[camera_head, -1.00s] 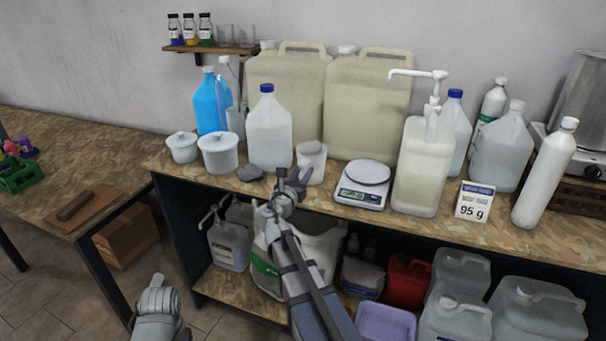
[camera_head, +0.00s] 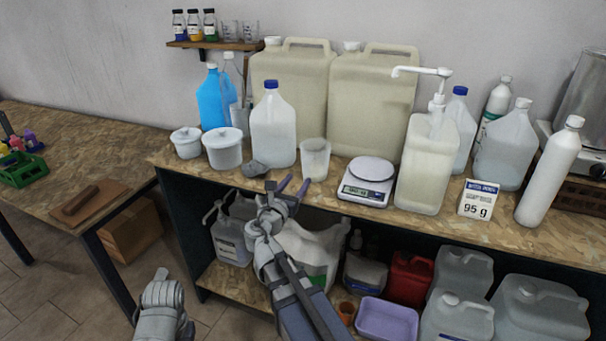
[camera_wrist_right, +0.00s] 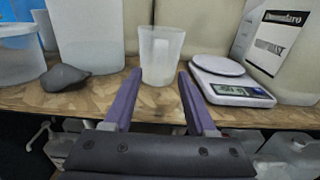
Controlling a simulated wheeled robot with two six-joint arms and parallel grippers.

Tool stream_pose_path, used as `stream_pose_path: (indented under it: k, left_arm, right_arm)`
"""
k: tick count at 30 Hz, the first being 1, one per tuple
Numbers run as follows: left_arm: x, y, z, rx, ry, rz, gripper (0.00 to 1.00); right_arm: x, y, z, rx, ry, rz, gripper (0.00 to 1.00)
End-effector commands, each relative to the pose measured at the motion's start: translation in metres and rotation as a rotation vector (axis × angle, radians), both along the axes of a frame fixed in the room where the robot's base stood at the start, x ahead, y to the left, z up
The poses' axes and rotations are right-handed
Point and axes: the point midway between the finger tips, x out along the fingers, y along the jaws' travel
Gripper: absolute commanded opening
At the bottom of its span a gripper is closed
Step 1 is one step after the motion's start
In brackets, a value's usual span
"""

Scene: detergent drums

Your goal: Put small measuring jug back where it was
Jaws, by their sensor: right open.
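The small measuring jug (camera_head: 315,158) is a translucent whitish cup standing upright on the workbench, left of the scale. It also shows in the right wrist view (camera_wrist_right: 161,58), upright, just beyond my fingertips. My right gripper (camera_head: 289,184) is open and empty at the bench's front edge, in front of the jug. In the right wrist view its two purple fingers (camera_wrist_right: 160,74) are spread, with the jug's lower part between and beyond their tips; the jug appears not gripped. A part of my left arm shows at the bottom left of the head view, but no fingers show.
A kitchen scale (camera_head: 368,180) stands right of the jug, and a dark grey scoop-like object (camera_head: 254,169) lies left of it. A blue-capped bottle (camera_head: 273,128) and large canisters (camera_head: 372,100) stand behind. A lidded white tub (camera_head: 225,150) is farther left.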

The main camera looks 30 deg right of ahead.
Motion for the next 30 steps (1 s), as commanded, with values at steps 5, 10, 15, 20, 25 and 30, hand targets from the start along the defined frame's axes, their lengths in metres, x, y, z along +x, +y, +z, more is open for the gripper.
stream_pose_path:
  k: [5, 10, 15, 20, 25, 30]
  left_arm:
    - [0.0, 0.0, 0.0, 0.0, 0.0, 0.0, 0.0]
    - [0.0, 0.0, 0.0, 0.0, 0.0, 0.0, 0.0]
    - [0.0, 0.0, 0.0, 0.0, 0.0, 0.0, 0.0]
    - [0.0, 0.0, 0.0, 0.0, 0.0, 0.0, 0.0]
    - [0.0, 0.0, 0.0, 0.0, 0.0, 0.0, 0.0]
    - [0.0, 0.0, 0.0, 0.0, 0.0, 0.0, 0.0]
  right_arm:
    - [-0.018, 0.02, 0.0, 0.0, 0.0, 0.001, 0.57]
    - [-0.024, 0.028, 0.0, 0.0, 0.0, 0.001, 0.57]
    - [-0.025, 0.029, 0.0, 0.0, 0.0, -0.001, 0.57]
    - [-0.025, 0.029, -0.001, 0.01, -0.004, -0.002, 0.57]
    - [-0.037, 0.041, -0.032, 0.286, -0.121, -0.061, 0.57]
    - [-0.073, 0.088, -0.109, 0.883, -0.343, -0.306, 0.57]
